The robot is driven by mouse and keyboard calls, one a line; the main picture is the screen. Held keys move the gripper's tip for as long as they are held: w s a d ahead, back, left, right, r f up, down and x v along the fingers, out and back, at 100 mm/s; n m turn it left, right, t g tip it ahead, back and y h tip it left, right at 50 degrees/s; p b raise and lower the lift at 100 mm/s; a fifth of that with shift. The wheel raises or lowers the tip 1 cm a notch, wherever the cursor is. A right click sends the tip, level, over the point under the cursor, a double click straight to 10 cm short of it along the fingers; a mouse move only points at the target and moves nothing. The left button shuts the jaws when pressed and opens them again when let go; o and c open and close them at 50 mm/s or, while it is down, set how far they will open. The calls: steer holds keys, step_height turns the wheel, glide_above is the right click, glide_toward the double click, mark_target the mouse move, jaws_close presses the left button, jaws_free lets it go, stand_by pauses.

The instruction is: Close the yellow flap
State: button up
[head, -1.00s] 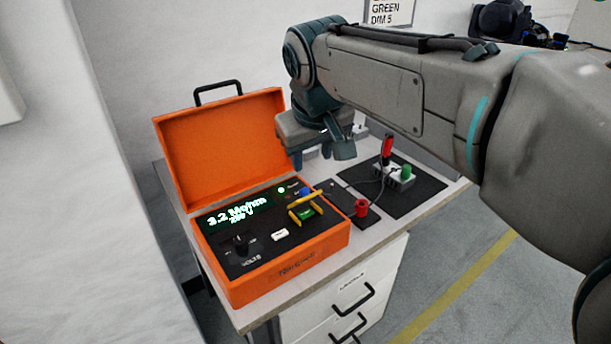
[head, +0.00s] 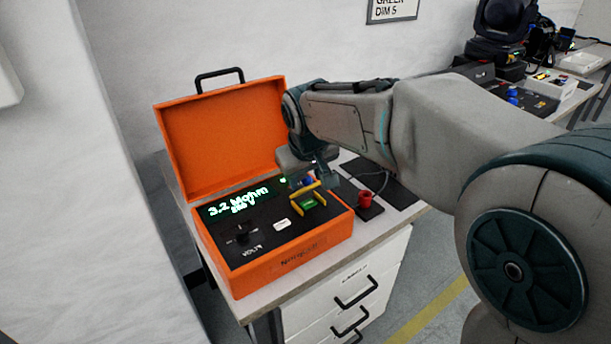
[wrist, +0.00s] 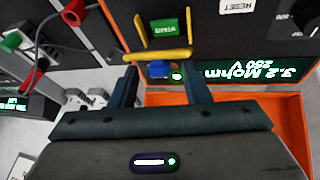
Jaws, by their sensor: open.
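The yellow flap (head: 308,189) is a bar-like guard on the dark panel of the orange case (head: 290,262). It stands raised behind the green button (head: 309,204). In the wrist view the flap (wrist: 158,55) runs across, between the green button (wrist: 163,27) and a blue button (wrist: 160,70). My gripper (wrist: 160,72) is open and empty, its two fingertips close to the flap's blue-button side. Whether they touch it I cannot tell. In the head view my gripper (head: 318,179) is just behind the flap and partly hides the blue button.
The case's open lid (head: 222,140) stands at the back left. A lit display (head: 238,200), a knob (head: 241,237) and a white reset button (head: 282,224) share the panel. A red socket (head: 366,199) and cables lie to the right on the worktop.

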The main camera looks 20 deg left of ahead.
steer(key=shift+f, duration=0.1)
jaws_close()
steer(key=shift+b, duration=0.35)
